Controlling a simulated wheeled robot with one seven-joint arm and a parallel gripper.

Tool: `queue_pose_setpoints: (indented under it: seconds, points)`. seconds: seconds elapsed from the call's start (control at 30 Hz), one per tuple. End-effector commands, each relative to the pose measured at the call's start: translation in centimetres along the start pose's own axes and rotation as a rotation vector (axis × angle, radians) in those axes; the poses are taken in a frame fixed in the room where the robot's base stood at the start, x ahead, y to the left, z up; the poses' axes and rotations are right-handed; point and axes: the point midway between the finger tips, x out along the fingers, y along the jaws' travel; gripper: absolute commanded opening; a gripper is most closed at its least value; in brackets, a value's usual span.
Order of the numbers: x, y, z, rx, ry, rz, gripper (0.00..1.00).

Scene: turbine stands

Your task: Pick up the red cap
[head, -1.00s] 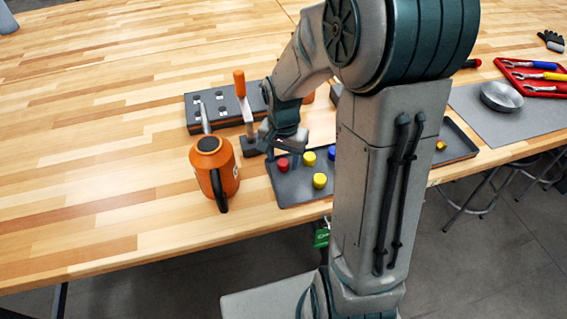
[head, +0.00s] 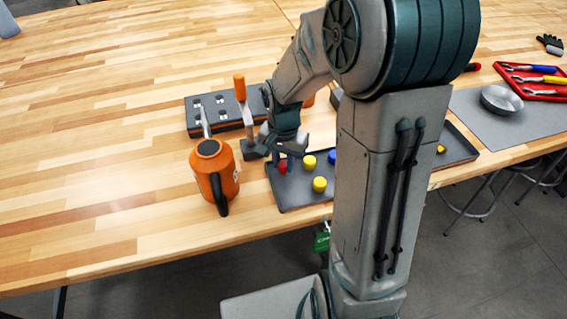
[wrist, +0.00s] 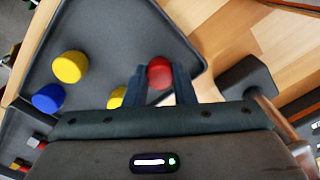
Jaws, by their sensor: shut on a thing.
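The red cap (wrist: 160,73) is between the two fingertips of my gripper (wrist: 161,78) in the wrist view, near a corner of the dark tray. In the head view the red cap (head: 283,165) shows just under my gripper (head: 284,153), at the tray's left end. My gripper is shut on the red cap. I cannot tell whether the cap still touches the tray (head: 297,197).
Yellow caps (head: 320,184) and a blue cap (wrist: 48,97) lie in the tray close by. An orange oil can (head: 214,170) stands left of the tray. An orange-handled tool (head: 240,88) stands by a dark block (head: 204,124) behind. Open tabletop lies at the left.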

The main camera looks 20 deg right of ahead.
Motion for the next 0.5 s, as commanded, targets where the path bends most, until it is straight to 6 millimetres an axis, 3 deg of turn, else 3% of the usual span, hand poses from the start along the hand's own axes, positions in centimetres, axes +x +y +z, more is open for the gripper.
queue_pose_setpoints:
  seconds: [0.23,0.5]
  points:
    - [-3.6,0.2,-0.4,0.003,0.006,-0.004,0.00]
    - [-7.1,4.0,-5.4,0.007,0.003,-0.003,0.00]
